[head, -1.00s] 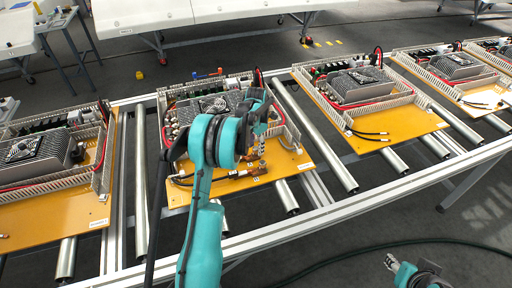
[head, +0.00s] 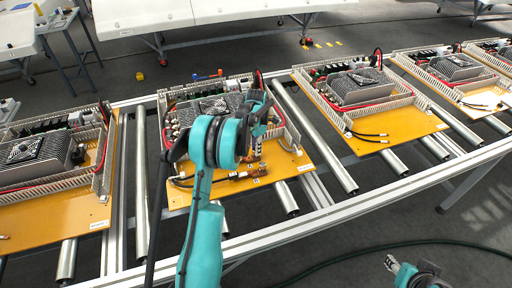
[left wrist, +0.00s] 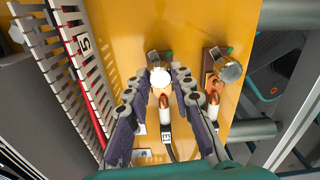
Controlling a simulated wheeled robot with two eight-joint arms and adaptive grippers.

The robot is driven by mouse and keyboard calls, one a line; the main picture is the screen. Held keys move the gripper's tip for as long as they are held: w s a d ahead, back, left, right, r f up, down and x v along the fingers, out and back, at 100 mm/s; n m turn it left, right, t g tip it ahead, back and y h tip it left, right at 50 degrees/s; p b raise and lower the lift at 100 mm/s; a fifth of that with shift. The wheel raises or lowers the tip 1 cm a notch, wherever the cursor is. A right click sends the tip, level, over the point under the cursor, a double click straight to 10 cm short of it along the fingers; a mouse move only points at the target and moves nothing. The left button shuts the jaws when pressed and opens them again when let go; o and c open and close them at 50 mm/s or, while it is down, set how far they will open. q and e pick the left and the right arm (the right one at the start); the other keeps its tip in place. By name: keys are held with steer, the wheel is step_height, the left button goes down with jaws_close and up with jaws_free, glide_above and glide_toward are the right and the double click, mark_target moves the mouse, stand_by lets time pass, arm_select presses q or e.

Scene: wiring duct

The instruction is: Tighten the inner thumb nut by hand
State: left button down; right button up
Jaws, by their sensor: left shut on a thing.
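The inner thumb nut (left wrist: 160,79), a bright round knob, stands on the yellow panel (left wrist: 120,25) in the left wrist view. My left gripper (left wrist: 162,73) is shut on it, one fingertip on each side. A second, silver thumb nut (left wrist: 229,71) on a copper piece stands apart to the right. A cable end with a copper tip and white sleeve (left wrist: 165,112) lies between my fingers, and a similar cable end (left wrist: 215,113) is at the right. In the head view my left wrist hides the nut. My right gripper (head: 393,264) is at the lower right, away from the panels.
The slotted wiring duct (left wrist: 62,75) with a red cable runs left of my left fingers. In the head view, the panel (head: 290,165) rests on a roller conveyor (head: 313,148), with similar panels on both sides. A blue-and-red tool (head: 207,76) lies behind it.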

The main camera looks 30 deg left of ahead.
arm_select(q)
steer(key=m, duration=0.5)
steer(key=shift+m+p, duration=0.3)
steer(key=shift+p, duration=0.1)
steer(key=m, duration=0.5)
steer(key=shift+p, duration=0.3)
steer(key=m, duration=0.5)
steer(key=shift+m, duration=0.4)
steer(key=m, duration=0.6)
steer(key=shift+p, duration=0.35)
steer(key=m, duration=0.5)
steer(key=shift+m, duration=0.4)
steer(key=m, duration=0.6)
steer(key=shift+a, duration=0.1)
steer(key=m, duration=0.5)
steer(key=shift+m, duration=0.4)
steer(key=m, duration=0.5)
steer(key=shift+m, duration=0.3)
